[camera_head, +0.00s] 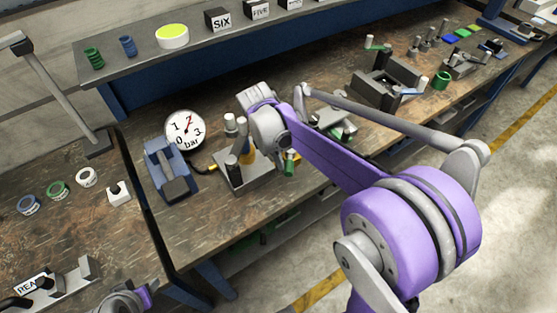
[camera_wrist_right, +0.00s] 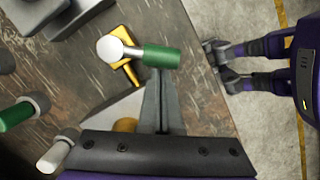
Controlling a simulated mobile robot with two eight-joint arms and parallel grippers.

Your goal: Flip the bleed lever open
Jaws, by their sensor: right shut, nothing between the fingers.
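A lever with a green grip (camera_wrist_right: 161,58) and a silver stem shows in the right wrist view, beside a white-topped post (camera_wrist_right: 110,48) and a yellow part (camera_wrist_right: 124,72). The green grip also shows in the head view (camera_head: 290,164), hanging at the right side of a grey block fixture (camera_head: 246,180). My right gripper (camera_wrist_right: 160,82) is shut and empty, its fingertips close to the green grip; I cannot tell if they touch. In the head view my right wrist hides the fingers and part of the fixture.
A round pressure gauge marked bar (camera_head: 184,131) and a blue-grey stand (camera_head: 170,170) are left of the fixture. A grey fixture with upright pegs (camera_head: 385,80) stands farther right. A shelf (camera_head: 190,47) runs behind. The bench's front edge is close by.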

